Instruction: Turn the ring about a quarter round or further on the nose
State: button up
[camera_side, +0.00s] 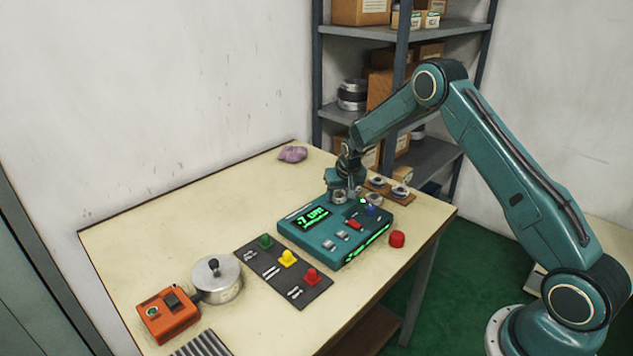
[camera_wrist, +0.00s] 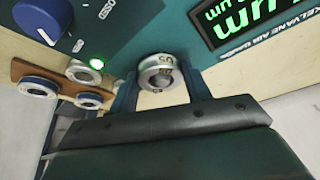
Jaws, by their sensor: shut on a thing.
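The ring (camera_wrist: 161,77) is a silvery metal band with dark marks, among them what reads as "50". It sits at the edge of the teal gauge box (camera_wrist: 120,40), around the nose, which is mostly hidden by the ring. My gripper (camera_wrist: 161,88) has one finger on each side of the ring and is shut on it. In the side view, my gripper (camera_side: 347,187) points down at the back edge of the gauge box (camera_side: 335,238), and the ring shows only small there.
A wooden rack (camera_wrist: 38,72) with several rings stands beside the box; it also shows in the side view (camera_side: 390,187). The table's back left is mostly clear.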

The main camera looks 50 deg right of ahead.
jog(key=shift+s+d+f, duration=0.2)
jog(key=shift+s+d, duration=0.05)
jog(key=shift+d, duration=0.1)
jog(key=o, duration=1.3)
jog(key=shift+w+a, duration=0.1)
jog(key=shift+a, duration=0.05)
jog(key=shift+r, duration=0.1)
jog(key=shift+o, duration=1.1)
jog(key=shift+w+r, duration=0.1)
jog(key=shift+r, duration=1.55)
